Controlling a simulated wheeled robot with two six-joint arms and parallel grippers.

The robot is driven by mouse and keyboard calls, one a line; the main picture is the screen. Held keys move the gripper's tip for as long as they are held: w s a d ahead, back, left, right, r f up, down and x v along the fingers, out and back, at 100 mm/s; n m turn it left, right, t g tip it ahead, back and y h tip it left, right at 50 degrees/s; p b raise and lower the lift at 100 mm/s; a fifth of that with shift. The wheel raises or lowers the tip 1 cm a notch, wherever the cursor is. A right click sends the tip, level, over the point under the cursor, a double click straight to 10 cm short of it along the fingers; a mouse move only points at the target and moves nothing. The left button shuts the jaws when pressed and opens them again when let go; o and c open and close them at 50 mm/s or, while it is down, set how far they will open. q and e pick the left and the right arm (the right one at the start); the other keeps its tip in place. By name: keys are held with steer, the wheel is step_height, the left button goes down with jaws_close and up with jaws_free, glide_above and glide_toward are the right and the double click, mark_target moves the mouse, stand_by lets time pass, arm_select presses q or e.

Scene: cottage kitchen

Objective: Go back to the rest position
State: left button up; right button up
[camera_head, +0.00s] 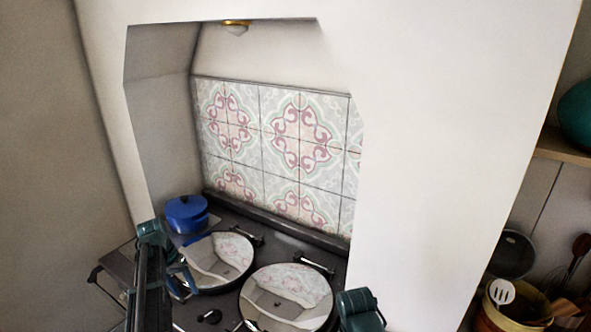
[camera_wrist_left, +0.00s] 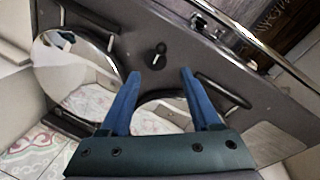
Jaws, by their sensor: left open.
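My left arm comes in at the lower left of the head view. Its gripper (camera_head: 181,272) is at the front left of the dark range cooker (camera_head: 277,248), by the left round lid. In the left wrist view the two blue fingers (camera_wrist_left: 161,76) stand apart with nothing between them, over the range top. A teal part of my right arm shows at the bottom edge of the head view; the right gripper is not visible.
Two shiny round lids, left (camera_head: 217,259) and right (camera_head: 287,297), lie on the range. A blue lidded pot (camera_head: 187,214) stands at its back left. A utensil crock (camera_head: 515,305) and a hanging pan (camera_head: 512,254) are at the right. White walls enclose the cooker.

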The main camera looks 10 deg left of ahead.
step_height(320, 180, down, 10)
steer(key=b, duration=1)
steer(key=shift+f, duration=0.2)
arm_select(q)
steer(key=s+d+f+m+y, duration=0.1)
steer(key=s+d+f+m, duration=0.1)
steer(key=d, duration=1.1)
steer(key=s+d+f+m+y, duration=0.1)
steer(key=s+d+f, duration=0.4)
steer(key=d, duration=0.8)
steer(key=s+d+f+m+y, duration=0.1)
steer(key=s+d+f+m, duration=0.1)
steer(key=s+d, duration=0.5)
steer(key=d+f, duration=0.1)
steer(key=d, duration=0.5)
steer(key=shift+s+f+m+g, duration=0.2)
steer(key=shift+f+m+g, duration=0.1)
steer(key=shift+f+m, duration=0.1)
steer(key=shift+a+y, duration=0.1)
steer(key=shift+y, duration=0.2)
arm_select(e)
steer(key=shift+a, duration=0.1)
